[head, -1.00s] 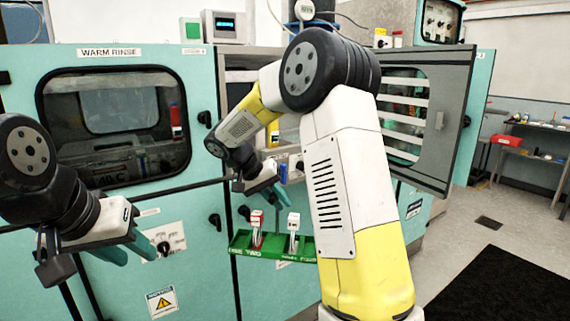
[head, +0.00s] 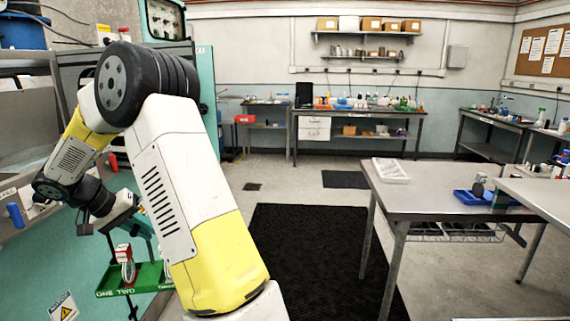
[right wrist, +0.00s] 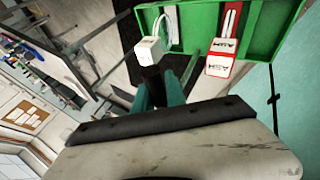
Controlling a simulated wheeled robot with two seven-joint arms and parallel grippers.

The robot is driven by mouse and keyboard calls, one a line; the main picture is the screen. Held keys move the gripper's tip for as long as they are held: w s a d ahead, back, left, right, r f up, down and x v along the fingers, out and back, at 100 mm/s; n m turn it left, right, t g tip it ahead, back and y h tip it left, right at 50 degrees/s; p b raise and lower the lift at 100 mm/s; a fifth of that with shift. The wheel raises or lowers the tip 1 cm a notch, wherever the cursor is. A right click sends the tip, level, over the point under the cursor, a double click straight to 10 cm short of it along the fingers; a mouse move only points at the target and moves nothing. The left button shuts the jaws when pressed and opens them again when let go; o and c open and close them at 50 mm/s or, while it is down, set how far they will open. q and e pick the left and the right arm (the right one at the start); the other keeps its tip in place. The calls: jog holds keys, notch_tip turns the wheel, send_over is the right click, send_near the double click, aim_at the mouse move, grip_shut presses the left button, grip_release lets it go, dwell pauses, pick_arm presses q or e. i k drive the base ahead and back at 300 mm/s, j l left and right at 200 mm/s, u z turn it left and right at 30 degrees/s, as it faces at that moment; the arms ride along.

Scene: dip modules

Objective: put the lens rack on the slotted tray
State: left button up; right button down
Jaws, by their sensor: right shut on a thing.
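The rack also shows in the right wrist view (right wrist: 285,30), tilted across the top. My arm covers the rack's right part in the head view. A white slatted tray (head: 390,170) lies on the metal table. My left gripper is out of view.
The metal table (head: 425,203) stands at right, with a blue tray (head: 478,198) holding small items. A black mat (head: 300,255) covers open floor between the machine and table. The teal machine (head: 30,265) is close at left. Benches line the back wall.

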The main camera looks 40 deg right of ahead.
aim_at(390, 166)
jog(key=i+l+z, duration=0.15)
jog(key=z, duration=0.3)
jog(key=i+l+z, duration=0.25)
jog(key=z, duration=0.2)
jog(key=i+l+z, duration=0.15)
jog(key=z, duration=0.35)
jog(key=i+j, duration=0.05)
